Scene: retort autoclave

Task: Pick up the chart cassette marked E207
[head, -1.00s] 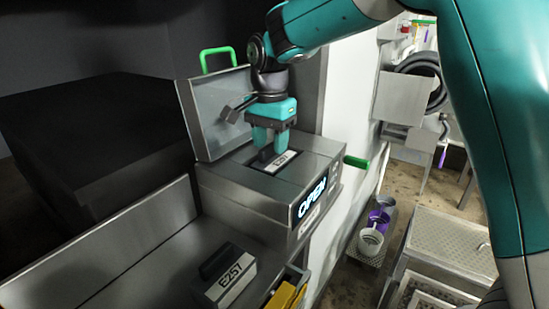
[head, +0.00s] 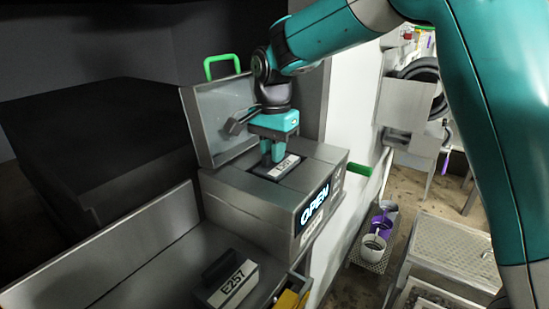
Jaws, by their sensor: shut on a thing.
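A chart cassette (head: 287,165) with a white label sits in the top opening of the grey box unit (head: 250,202) with a lit OPEN display. Its label is too small to read surely. My gripper (head: 271,158) is above the unit, teal fingers pointing down, shut on this cassette's dark handle, which the fingers mostly hide. A second dark cassette (head: 228,280), whose label reads E257, lies in the grey tray at the lower left, apart from my gripper.
The unit's raised lid (head: 205,140) with a green handle (head: 221,66) stands just left of my gripper. A green lever (head: 358,168) sticks out at the right. A yellow thing (head: 288,300) lies near the tray's edge. Cups (head: 372,247) stand on a low shelf.

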